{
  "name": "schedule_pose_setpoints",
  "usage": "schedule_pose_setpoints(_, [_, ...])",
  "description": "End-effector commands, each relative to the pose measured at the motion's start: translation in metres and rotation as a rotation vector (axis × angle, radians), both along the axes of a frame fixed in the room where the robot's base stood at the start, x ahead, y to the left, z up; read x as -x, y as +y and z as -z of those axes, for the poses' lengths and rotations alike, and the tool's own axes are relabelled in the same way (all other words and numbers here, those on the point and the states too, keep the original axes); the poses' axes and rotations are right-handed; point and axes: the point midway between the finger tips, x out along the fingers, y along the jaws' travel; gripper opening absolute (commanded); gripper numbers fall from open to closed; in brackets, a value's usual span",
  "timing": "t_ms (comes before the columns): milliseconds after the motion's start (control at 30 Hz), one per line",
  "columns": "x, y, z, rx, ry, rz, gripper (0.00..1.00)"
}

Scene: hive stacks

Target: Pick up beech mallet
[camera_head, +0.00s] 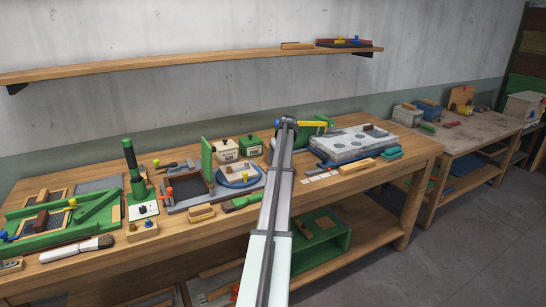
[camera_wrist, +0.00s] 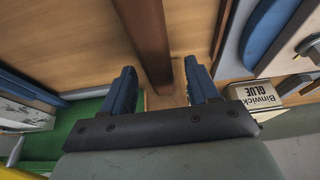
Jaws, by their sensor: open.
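In the wrist view my gripper (camera_wrist: 159,66) is open, its two blue fingers apart and pointing down at the wooden bench. A dark brown handle (camera_wrist: 148,38) runs from the top of the picture to between the fingers. A pale wood block (camera_wrist: 165,98) shows at its lower end, partly hidden by the gripper; together they look like the beech mallet. I cannot tell whether the fingers touch it. In the head view my gripper (camera_head: 288,123) is over the back of the bench, and my arm hides the mallet there.
A glue box (camera_wrist: 258,98) stands close to the right finger. A green thing (camera_wrist: 88,115) lies to the left. In the head view, the bench (camera_head: 110,262) also holds a grey slab (camera_head: 340,147) with round recesses at right and green frames (camera_head: 60,228) at left.

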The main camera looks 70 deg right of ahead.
Motion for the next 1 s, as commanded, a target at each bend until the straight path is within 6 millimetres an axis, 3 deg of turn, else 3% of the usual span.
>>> schedule_pose_setpoints(200, [-0.007,-0.007,0.023,0.0,0.0,0.001,0.6])
schedule_pose_setpoints(433, [-0.007,-0.007,0.024,0.0,0.0,0.001,0.6])
schedule_pose_setpoints(1000, [-0.007,-0.007,0.024,0.0,0.001,0.001,0.05])
